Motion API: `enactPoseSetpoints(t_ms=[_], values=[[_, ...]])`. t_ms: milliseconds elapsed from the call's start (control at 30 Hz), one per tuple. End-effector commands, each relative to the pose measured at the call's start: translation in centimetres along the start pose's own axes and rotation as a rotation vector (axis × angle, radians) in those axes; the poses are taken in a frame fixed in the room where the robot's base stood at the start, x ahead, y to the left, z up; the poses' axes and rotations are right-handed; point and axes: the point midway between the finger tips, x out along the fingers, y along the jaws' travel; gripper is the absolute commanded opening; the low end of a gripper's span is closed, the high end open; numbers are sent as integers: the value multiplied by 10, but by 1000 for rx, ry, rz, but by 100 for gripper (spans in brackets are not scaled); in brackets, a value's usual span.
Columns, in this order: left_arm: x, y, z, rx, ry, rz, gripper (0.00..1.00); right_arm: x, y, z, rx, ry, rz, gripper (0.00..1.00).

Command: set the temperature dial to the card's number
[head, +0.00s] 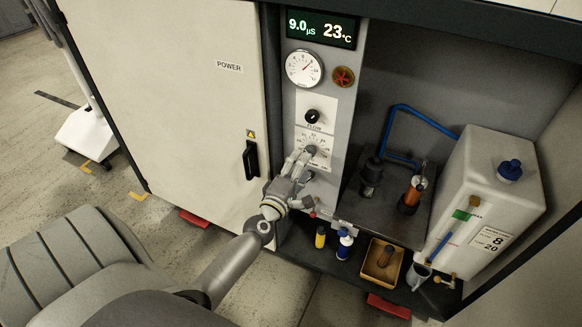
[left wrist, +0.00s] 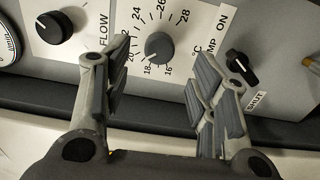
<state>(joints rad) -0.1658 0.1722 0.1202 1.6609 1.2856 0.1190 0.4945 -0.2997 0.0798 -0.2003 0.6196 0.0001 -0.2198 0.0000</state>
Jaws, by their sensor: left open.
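The temperature dial (left wrist: 159,47) is a dark grey knob with a printed scale from 16 to 28 in the left wrist view. Its pointer mark is too small to read surely. The card (head: 491,247) on the white tank shows 8 above and 20 below. The display (head: 321,29) reads 9.0 µS and 23 °C. My right gripper is not in view.
The black flow knob (head: 312,117) sits just above the dial, and a black pump switch (left wrist: 242,68) is close by. The white tank (head: 510,170) stands at right; a yellow tray (head: 382,264) is below.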

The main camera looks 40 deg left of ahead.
Motion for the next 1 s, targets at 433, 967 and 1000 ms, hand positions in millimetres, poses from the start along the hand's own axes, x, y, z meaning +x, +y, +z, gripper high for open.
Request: enactPoseSetpoints(t_ms=[433, 967, 1000], values=[[-57, 0, 0, 1, 0, 0, 53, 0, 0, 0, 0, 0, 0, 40], [-60, 0, 0, 0, 0, 0, 53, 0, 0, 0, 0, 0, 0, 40], [-60, 0, 0, 0, 0, 0, 53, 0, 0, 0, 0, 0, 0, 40]])
